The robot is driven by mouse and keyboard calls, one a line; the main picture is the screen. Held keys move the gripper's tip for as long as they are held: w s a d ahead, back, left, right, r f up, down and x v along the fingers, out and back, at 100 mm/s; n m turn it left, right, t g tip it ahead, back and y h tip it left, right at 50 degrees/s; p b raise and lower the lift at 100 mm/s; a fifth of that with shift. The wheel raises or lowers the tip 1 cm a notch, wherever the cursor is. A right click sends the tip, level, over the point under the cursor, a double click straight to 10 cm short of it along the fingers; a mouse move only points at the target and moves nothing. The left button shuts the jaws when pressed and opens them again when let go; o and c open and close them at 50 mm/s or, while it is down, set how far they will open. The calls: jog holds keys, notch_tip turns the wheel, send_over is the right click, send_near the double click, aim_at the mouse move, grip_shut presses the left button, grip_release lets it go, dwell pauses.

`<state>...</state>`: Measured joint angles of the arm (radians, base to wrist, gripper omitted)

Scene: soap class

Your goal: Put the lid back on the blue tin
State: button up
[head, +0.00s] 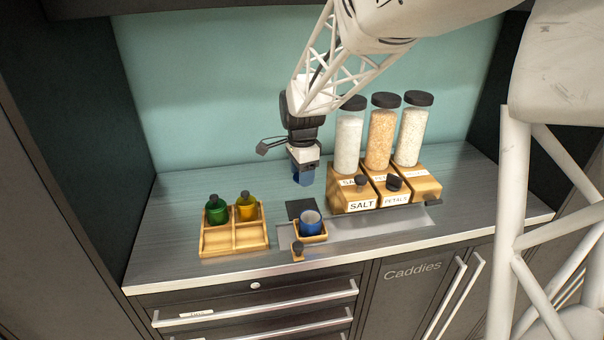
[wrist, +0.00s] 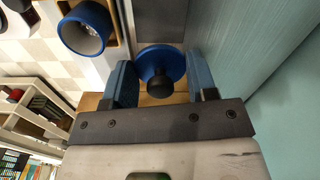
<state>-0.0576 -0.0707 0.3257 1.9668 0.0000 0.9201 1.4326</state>
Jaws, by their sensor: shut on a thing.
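The blue tin (head: 312,229) stands open in a small wooden holder (head: 311,238) on the counter. It also shows at the upper left of the wrist view (wrist: 68,38), with its open mouth visible and something pale inside. My gripper (head: 303,178) is above the counter, behind and higher than the tin. In the wrist view its blue fingers (wrist: 160,82) are shut on opposite sides of the blue lid (wrist: 172,60), a round disc with a black knob facing the camera. In the head view I cannot tell the lid from the blue fingers.
A wooden caddy (head: 234,249) with a green and a yellow bottle stands left. Wooden dispensers (head: 352,200) with tall jars stand right, labels including SALT and PETALS. A dark square (head: 297,207) lies behind the tin; a small dark-topped wooden piece (head: 298,254) sits in front.

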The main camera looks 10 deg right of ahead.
dwell(0.3)
jog(key=s+r+n, duration=0.1)
jog(key=s+r, duration=0.1)
jog(key=s, duration=0.8)
jog(key=shift+r+n, duration=0.3)
jog(key=shift+r, duration=0.05)
jog(key=shift+f, duration=0.15)
jog(key=shift+f, duration=3.05)
jog(key=shift+f, duration=0.2)
dwell(0.8)
jog(key=o, duration=1.3)
jog(key=shift+r, duration=0.15)
jog(key=shift+r, duration=3.35)
